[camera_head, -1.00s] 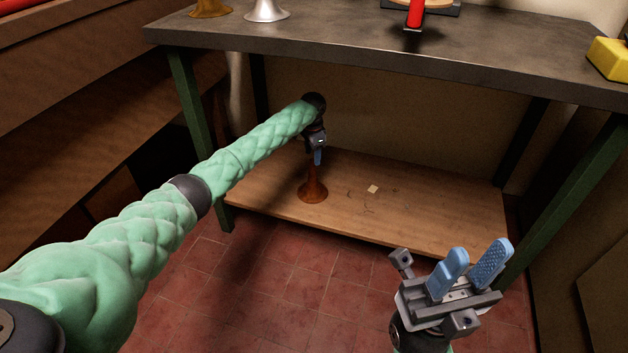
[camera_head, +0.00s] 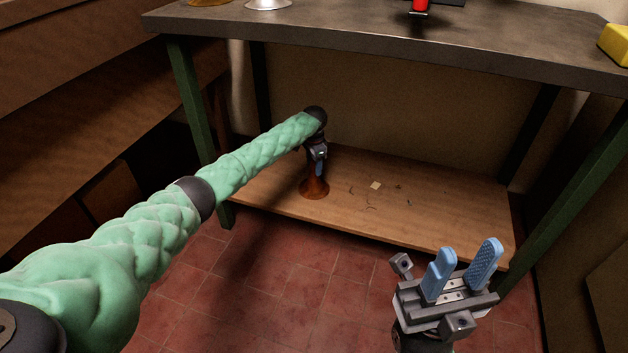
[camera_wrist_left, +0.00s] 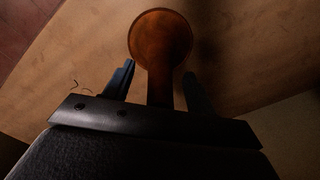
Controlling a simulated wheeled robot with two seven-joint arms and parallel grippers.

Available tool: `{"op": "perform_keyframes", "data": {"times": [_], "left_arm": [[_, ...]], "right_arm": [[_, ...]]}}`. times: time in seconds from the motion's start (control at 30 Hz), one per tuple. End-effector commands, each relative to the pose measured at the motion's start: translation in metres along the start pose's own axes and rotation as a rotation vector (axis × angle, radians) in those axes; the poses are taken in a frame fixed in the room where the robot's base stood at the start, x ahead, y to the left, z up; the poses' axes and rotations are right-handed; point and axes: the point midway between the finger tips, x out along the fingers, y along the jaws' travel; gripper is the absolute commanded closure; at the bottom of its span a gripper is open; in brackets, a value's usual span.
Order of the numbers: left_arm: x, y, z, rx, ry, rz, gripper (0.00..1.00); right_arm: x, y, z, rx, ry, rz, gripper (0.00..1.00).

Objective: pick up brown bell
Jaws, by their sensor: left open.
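The brown bell (camera_head: 314,190) stands on its wide flared end on the lower wooden shelf of the bench, with its narrow stem upward. My left gripper (camera_head: 319,169) points down over it, low at the stem. In the left wrist view the bell (camera_wrist_left: 160,38) shows its flare beyond the fingers, and its stem runs between the two open fingers of my left gripper (camera_wrist_left: 158,88). A gap shows on each side of the stem. My right gripper (camera_head: 461,270) is open and empty in front of the shelf at the lower right.
The lower shelf (camera_head: 440,218) also holds a small pale square (camera_head: 376,185) and thin scraps. The dark bench top (camera_head: 360,37) is above my left forearm. Green legs (camera_head: 190,100) stand at the sides.

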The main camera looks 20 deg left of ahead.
Motion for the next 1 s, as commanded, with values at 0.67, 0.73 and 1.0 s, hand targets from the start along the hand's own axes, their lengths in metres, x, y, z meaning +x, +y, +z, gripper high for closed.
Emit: {"op": "perform_keyframes", "data": {"times": [0.67,0.73,1.0], "left_arm": [[-0.004,0.000,0.000,0.000,0.000,0.000,1.00],[-0.010,0.000,0.000,0.000,0.001,-0.001,1.00],[-0.053,0.008,-0.014,0.004,0.003,0.001,1.00]], "right_arm": [[0.003,0.000,-0.001,0.002,0.005,-0.001,0.64],[0.006,0.001,-0.001,0.003,0.007,0.000,0.64],[0.029,0.005,-0.005,0.017,0.031,0.025,0.64]]}}
